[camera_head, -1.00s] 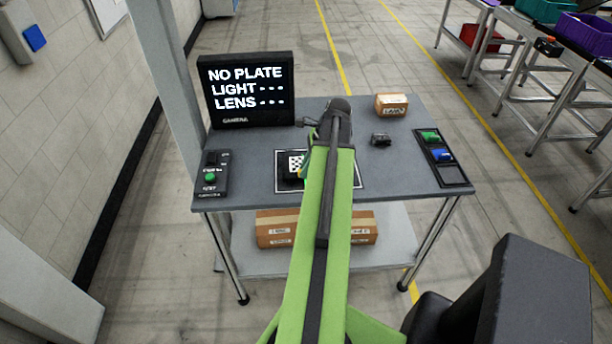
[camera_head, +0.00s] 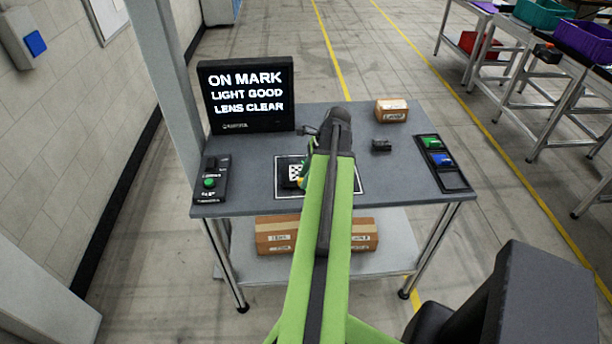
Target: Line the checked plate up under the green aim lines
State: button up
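The checked plate (camera_head: 295,171) lies inside the outlined square mat (camera_head: 281,161) on the grey table, just left of my arm. My arm covers the middle of the mat and may hide part of the plate. A little green and yellow shows beside the plate, too small to make out. The screen (camera_head: 246,94) at the back left reads "ON MARK, LIGHT GOOD, LENS CLEAR". My arm reaches over the mat, and its dark end hides my gripper's fingers.
A button box (camera_head: 210,180) stands at the table's left. A small dark object (camera_head: 381,146), a carton (camera_head: 391,110) and a tray with green and blue items (camera_head: 441,163) are on the right. Cartons (camera_head: 277,235) sit on the lower shelf.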

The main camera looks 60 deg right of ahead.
jog(key=p+v, duration=1)
jog(key=v, duration=0.2)
jog(key=shift+p, duration=0.4)
jog(key=w+a+f+n+g, duration=0.1)
jog(key=w+a+n+g, duration=0.2)
jog(key=w+a+n, duration=1.25)
jog(key=w+a+n+h, duration=0.1)
jog(key=w+a+n, duration=0.2)
jog(key=a, duration=0.9)
jog(key=w+a+n, duration=0.3)
jog(key=a+n, duration=0.3)
jog(key=a, duration=0.6)
jog(key=w+a+n+h, duration=0.1)
jog(key=w+a+n, duration=0.3)
jog(key=a, duration=0.8)
jog(key=shift+a+f+g+h, duration=0.3)
jog(key=shift+a+f, duration=0.05)
